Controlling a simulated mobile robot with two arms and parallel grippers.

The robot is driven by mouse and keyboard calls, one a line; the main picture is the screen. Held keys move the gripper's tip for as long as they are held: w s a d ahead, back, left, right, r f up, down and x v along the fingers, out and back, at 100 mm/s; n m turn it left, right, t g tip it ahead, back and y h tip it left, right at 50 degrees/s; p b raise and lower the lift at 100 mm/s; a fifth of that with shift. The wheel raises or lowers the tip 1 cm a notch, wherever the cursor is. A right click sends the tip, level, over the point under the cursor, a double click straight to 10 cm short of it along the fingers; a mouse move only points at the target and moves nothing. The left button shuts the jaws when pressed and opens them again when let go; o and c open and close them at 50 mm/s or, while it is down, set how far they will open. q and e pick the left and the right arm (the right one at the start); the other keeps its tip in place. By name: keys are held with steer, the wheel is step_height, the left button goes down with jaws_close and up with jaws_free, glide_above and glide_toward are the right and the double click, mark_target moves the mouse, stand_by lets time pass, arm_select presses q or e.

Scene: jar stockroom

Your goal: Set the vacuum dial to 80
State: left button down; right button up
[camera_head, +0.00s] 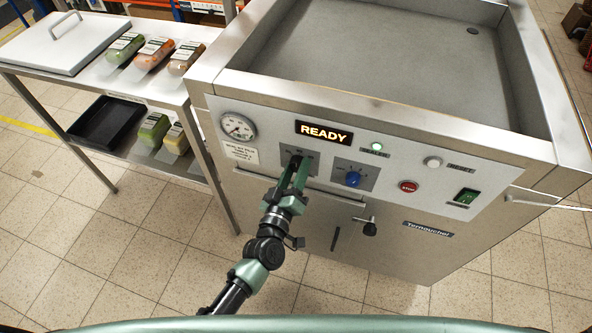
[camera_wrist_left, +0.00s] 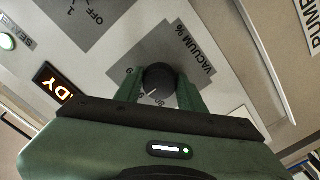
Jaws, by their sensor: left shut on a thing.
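The vacuum dial is a dark round knob (camera_wrist_left: 158,77) on a grey plate marked "VACUUM %" in the left wrist view. A short white pointer line shows on the knob's lower edge, towards the printed numbers. The numbers are small and partly hidden, so I cannot tell the exact setting. My left gripper (camera_head: 296,172) is at the dial on the front panel, and its green fingers (camera_wrist_left: 160,88) are shut on the knob from both sides. In the head view the fingers mostly hide the knob. My right gripper is not in view.
A lit READY display (camera_head: 323,132) and a round gauge (camera_head: 238,126) are above the dial. A blue knob (camera_head: 353,178), a red stop button (camera_head: 408,186) and a green switch (camera_head: 467,196) sit to the right. A side table (camera_head: 30,62) with filled packs stands left.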

arm_select(q)
steer(key=n+b, duration=0.1)
steer(key=n, duration=0.3)
steer(key=shift+f+n, duration=0.1)
steer(key=shift+n, duration=0.2)
steer(key=n+b, duration=0.1)
steer(key=n, duration=0.4)
steer(key=shift+b, duration=0.35)
steer(key=c, duration=0.9)
jaws_free()
steer(key=shift+o, duration=0.2)
steer(key=v, duration=0.8)
steer(key=shift+b, duration=0.3)
